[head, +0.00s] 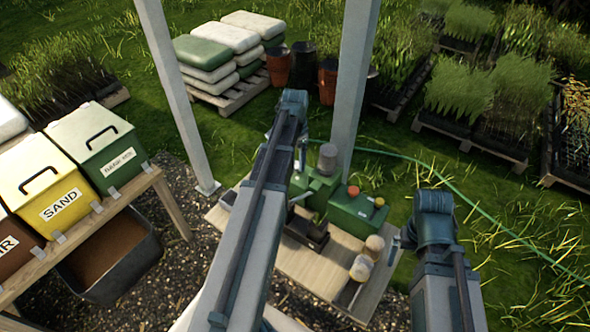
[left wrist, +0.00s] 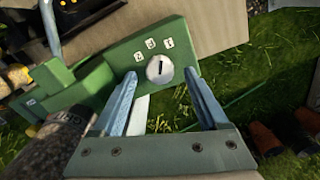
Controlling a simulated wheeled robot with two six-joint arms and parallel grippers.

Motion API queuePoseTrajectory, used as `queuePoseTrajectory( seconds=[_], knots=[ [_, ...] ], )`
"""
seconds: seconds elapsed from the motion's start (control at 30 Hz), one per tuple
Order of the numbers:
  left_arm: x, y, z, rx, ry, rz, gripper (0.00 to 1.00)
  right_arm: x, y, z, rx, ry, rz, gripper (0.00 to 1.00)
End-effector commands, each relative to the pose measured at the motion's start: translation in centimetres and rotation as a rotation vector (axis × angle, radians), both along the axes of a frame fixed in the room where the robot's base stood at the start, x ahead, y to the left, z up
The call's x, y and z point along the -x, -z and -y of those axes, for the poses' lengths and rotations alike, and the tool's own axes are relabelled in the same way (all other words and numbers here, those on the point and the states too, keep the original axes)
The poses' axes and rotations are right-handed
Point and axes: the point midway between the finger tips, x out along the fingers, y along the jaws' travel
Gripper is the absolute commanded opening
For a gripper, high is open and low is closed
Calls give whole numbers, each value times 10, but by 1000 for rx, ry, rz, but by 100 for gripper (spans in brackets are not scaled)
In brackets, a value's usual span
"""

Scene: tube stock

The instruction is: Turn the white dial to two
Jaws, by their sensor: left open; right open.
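The white dial (left wrist: 160,69) is a round disc on the side of a green machine (left wrist: 118,72), with a dark pointer mark that looks roughly upright in the left wrist view. Several small white number labels (left wrist: 153,46) sit in an arc above it; their digits are too small to read surely. My left gripper (left wrist: 159,76) is open, one finger on either side of the dial, apparently apart from it. In the head view my left arm hides the dial; the green machine (head: 319,188) shows behind. My right gripper (head: 397,243) is open beside the wooden bench.
A white post (head: 352,80) rises close behind. Labelled bins, including SAND (head: 45,198), stand left. Grass lies beyond.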

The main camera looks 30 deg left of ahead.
Motion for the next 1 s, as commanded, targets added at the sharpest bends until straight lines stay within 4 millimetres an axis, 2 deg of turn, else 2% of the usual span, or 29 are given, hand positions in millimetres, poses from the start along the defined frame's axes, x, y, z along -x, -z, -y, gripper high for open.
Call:
queuePoseTrajectory(
  seconds=[0.03, 0.1, 0.47, 0.87, 0.9, 1.0],
  knots=[
    [0, 11, 0, 0, 0, 0, 76, 0, 11, 0, 0, 0, 0, 100],
    [0, 15, 0, 0, 0, 0, 76, 0, 15, 0, 0, 0, 0, 100],
    [0, 17, 0, 0, 0, 0, 76, 0, 17, 0, 0, 0, 0, 100],
    [0, 17, 0, 0, 0, 0, 4, 0, 17, 0, 0, 0, 0, 100],
    [0, 17, 0, 0, 0, 0, 0, 0, 17, 0, 0, 0, 0, 100],
    [0, 17, 0, 0, -1, 0, 0, 0, 17, 0, 0, 0, 0, 100]
  ],
)
